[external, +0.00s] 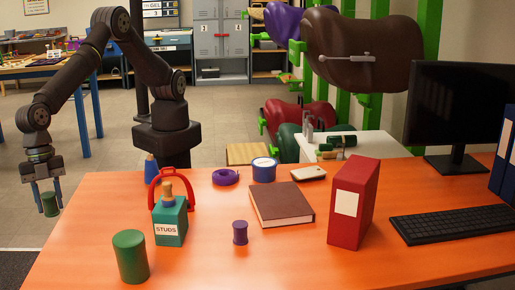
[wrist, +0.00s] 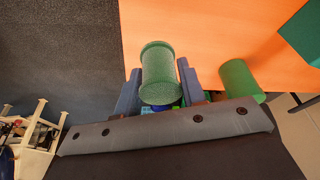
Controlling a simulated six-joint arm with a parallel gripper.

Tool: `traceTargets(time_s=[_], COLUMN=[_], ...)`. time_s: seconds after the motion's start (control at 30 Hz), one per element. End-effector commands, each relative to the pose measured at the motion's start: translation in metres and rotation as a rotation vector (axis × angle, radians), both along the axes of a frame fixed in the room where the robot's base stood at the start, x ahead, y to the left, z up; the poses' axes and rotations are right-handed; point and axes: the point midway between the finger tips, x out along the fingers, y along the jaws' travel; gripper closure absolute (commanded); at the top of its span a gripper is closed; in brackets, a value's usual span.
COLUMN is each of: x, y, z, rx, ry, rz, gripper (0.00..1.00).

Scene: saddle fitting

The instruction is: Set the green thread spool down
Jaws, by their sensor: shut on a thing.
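My gripper (external: 42,187) is at the far left in the external view, pointing down and shut on the green thread spool (external: 49,204). The spool hangs upright below the fingers, in the air beside the orange table's left edge. In the wrist view the green thread spool (wrist: 158,68) sits between the two bluish-grey fingers. Behind it the table edge and dark floor show. The orange table (external: 200,268) also shows in the wrist view (wrist: 210,30).
A larger green cylinder (external: 130,256) stands at the table's front left; it shows in the wrist view (wrist: 240,80). Nearby are a teal STUDS box (external: 170,224), a red arch (external: 188,186), a purple spool (external: 240,232) and a brown book (external: 282,204). The front middle of the table is clear.

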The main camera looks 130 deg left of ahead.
Motion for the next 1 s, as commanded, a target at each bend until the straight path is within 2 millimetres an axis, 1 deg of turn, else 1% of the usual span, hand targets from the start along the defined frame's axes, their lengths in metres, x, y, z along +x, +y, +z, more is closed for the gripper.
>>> traceTargets(time_s=[0.1, 0.27, 0.57, 0.6, 0.73, 0.83, 0.97, 1.0], x=[-0.004, -0.005, -0.004, 0.006, 0.031, 0.054, 0.096, 0.112], y=[0.000, 0.000, 0.000, 0.004, 0.013, 0.023, 0.043, 0.052], z=[0.003, 0.009, 0.060, 0.056, 0.056, 0.056, 0.055, 0.055], rx=[0.001, 0.000, -0.003, 0.001, 0.002, 0.003, 0.004, 0.004], ry=[0.000, 0.000, -0.001, 0.002, 0.003, 0.004, 0.007, 0.008], rz=[0.000, 0.001, 0.001, 0.006, 0.013, 0.019, 0.030, 0.035], gripper=[0.86, 0.86, 0.86, 0.86, 0.86, 0.86, 0.86, 0.86])
